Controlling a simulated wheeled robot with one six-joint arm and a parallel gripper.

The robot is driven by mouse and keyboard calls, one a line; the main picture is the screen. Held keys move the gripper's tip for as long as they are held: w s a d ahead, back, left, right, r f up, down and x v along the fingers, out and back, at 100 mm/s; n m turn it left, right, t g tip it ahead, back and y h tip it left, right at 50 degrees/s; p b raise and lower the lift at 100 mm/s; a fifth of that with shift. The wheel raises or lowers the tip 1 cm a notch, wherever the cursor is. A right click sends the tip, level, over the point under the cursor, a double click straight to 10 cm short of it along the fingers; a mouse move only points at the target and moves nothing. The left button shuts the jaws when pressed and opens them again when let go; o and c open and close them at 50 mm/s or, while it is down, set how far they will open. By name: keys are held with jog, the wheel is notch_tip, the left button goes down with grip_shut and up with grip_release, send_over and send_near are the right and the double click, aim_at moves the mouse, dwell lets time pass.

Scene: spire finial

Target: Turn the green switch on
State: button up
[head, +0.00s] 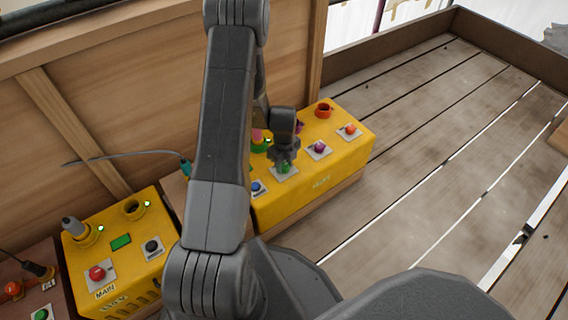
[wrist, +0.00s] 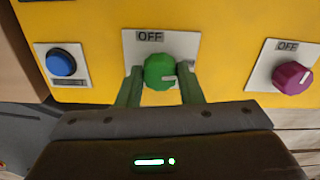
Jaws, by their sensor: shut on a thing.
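The green switch (wrist: 160,72) is a round knob on a white plate marked OFF, on the front of a yellow box (head: 305,188).
A blue button (wrist: 61,63) is left of the green switch and a purple knob (wrist: 292,77) right of it. An orange-red knob (head: 350,129) is farther right. A second yellow box (head: 120,262) stands at left. The slatted floor (head: 430,150) at right is mostly clear.

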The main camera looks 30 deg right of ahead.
aim_at(284, 165)
jog(key=shift+m, duration=0.6)
jog(key=o, duration=1)
notch_tip(284, 165, up, 14)
jog(key=p, duration=0.4)
jog(key=shift+f+p, duration=0.1)
jog(key=shift+p, duration=0.2)
notch_tip(284, 165, down, 14)
jog(key=b, duration=0.4)
jog(key=shift+b, duration=0.3)
jog(key=shift+r, duration=0.2)
